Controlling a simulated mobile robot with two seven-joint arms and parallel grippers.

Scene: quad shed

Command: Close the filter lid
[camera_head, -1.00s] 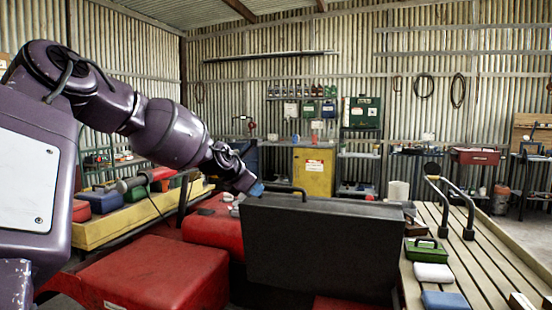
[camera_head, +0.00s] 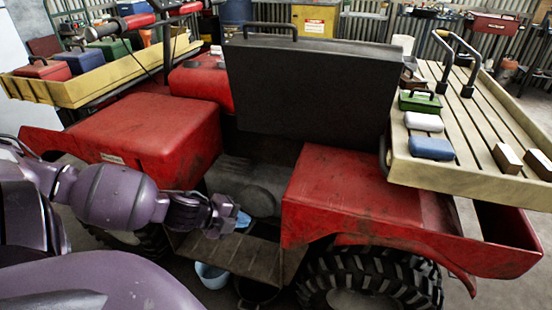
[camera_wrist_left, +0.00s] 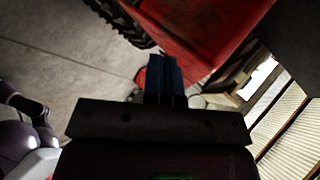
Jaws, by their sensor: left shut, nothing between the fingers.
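The filter lid appears to be the large dark panel (camera_head: 308,85) standing upright, open, in the middle of the red quad (camera_head: 345,195), with a bar handle (camera_head: 270,26) on its top edge. Below it is a dark recess with a grey housing (camera_head: 245,185). My left gripper (camera_head: 243,219) is low in front of the quad, below and left of the lid and apart from it. Its blue fingers (camera_wrist_left: 165,80) are shut and empty in the left wrist view. My right gripper is not in view.
A slatted wooden rack (camera_head: 470,130) on the right holds a green box (camera_head: 420,101), a white block (camera_head: 424,122) and a blue block (camera_head: 431,148). A yellow tray (camera_head: 100,80) with boxes is at left. A light-blue bucket (camera_head: 211,275) stands below my gripper.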

